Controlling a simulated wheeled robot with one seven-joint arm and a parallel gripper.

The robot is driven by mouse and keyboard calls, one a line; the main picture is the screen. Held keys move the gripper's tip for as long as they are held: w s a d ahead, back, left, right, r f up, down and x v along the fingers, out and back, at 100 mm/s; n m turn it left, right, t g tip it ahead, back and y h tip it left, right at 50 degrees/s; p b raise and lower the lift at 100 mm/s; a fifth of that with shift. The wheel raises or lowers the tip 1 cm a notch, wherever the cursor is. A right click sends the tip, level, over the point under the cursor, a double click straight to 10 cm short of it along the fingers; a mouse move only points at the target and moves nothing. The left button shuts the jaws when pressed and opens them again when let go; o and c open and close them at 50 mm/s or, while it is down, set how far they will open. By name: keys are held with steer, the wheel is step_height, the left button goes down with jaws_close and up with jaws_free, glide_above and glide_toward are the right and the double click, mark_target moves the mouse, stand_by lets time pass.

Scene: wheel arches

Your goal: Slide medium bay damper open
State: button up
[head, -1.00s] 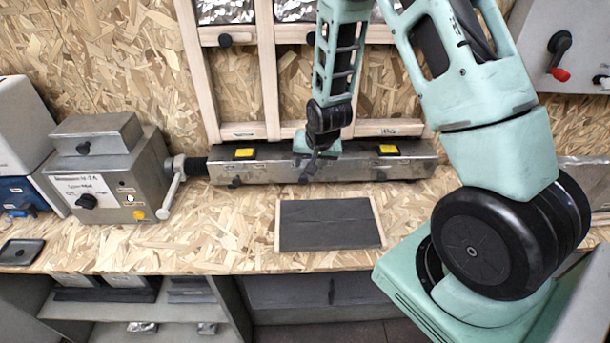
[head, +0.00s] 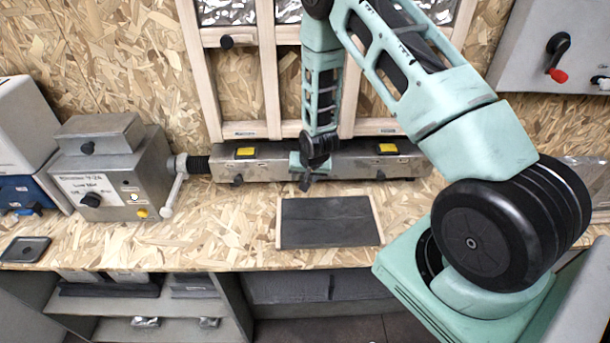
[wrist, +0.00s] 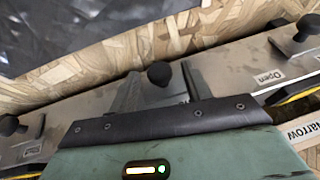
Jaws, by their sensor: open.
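The long metal duct box (head: 275,171) lies against the back of the bench, with black knobs along its front. The end of my gripper (head: 306,183) is at the middle of the box in the head view, hiding part of its front. In the wrist view, my gripper (wrist: 161,88) is open, its two fingers spread to either side of a black round knob (wrist: 159,73). I cannot tell whether they touch it. An "Open" label (wrist: 270,77) is on the metal at right. Which knob belongs to the medium bay is not legible.
Yellow-marked plates (head: 388,149) sit on the box top. A wooden frame (head: 270,75) rises behind. A grey metal unit with a crank (head: 110,178) stands at left. A dark mat (head: 328,222) lies in front; bench around it is clear.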

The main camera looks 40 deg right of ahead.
jaws_close()
steer(key=shift+s+d+b, duration=0.45)
steer(key=shift+s+d, duration=0.35)
steer(key=shift+d, duration=0.3)
steer(key=shift+s+d+b, duration=0.45)
steer(key=shift+s+d, duration=0.3)
steer(key=shift+d, duration=0.35)
jaws_free()
steer(key=shift+r, duration=0.1)
steer(key=b+v, duration=0.2)
steer(key=v, duration=1.5)
steer(key=shift+s, duration=0.2)
